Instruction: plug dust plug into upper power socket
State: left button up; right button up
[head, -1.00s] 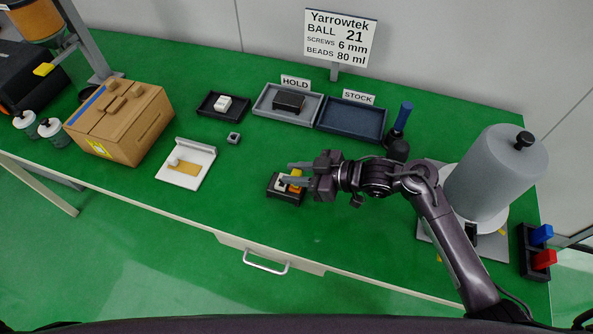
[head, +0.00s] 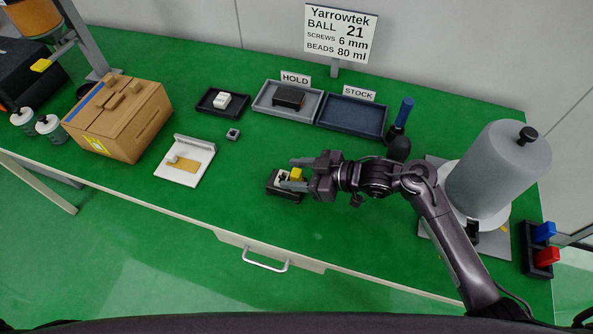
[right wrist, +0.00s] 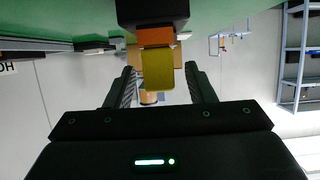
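A small yellow block with an orange part (head: 296,174), likely the dust plug, stands in a black holder (head: 285,194) near the table's front edge, beside a white piece (head: 280,180). In the right wrist view the yellow block (right wrist: 158,70) shows between my fingers, its orange part (right wrist: 155,37) against the black holder (right wrist: 152,12). My right gripper (head: 289,174) is open around the yellow block, with a gap on each side. It also shows in the right wrist view (right wrist: 166,88). My left gripper is out of view. I cannot tell which thing is the upper power socket.
A white L-shaped stand (head: 185,165) and a small dark cube (head: 233,134) lie left of the holder. The HOLD tray (head: 262,104) and STOCK tray (head: 340,123) are behind. A grey cylinder (head: 495,170) stands at right.

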jog(key=shift+r, duration=0.1)
jog(key=b+v, duration=0.1)
jog(key=v, duration=0.7)
